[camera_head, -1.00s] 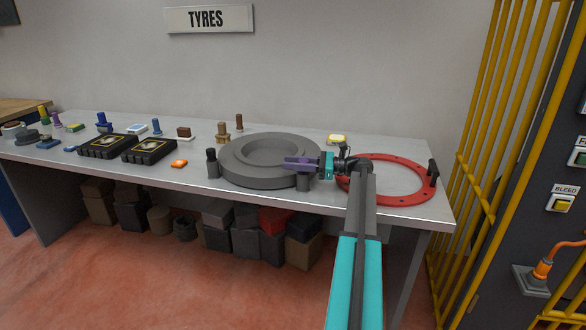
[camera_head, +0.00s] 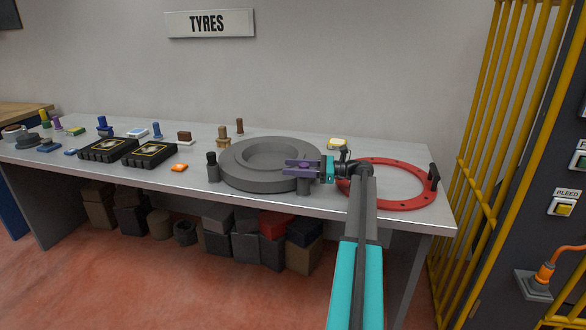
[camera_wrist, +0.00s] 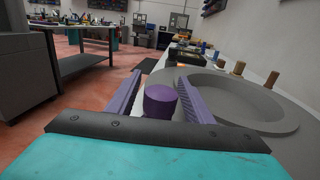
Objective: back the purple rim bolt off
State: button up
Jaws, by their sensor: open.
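The purple rim bolt (camera_wrist: 160,100) stands between the two purple fingers of my gripper (camera_wrist: 158,92) in the wrist view. A gap shows on each side of its round head, so the jaws are open around it. In the head view my gripper (camera_head: 298,168) lies over the front right edge of the grey wheel (camera_head: 240,178), and the bolt's head shows small between the fingers. A dark post (camera_head: 304,187) shows below the fingers. The lower part of the bolt is hidden in the wrist view.
A red ring (camera_head: 405,202) with a dark handle lies right of the wheel. A dark bottle-shaped post (camera_head: 212,167) stands at the wheel's left. A yellow cage (camera_head: 475,180) stands to the right.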

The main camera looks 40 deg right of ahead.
jog(key=shift+s+d, duration=0.1)
jog(key=b+v, duration=0.1)
jog(key=v, duration=1.2)
jog(key=shift+s, duration=0.25)
jog(key=shift+d, duration=0.1)
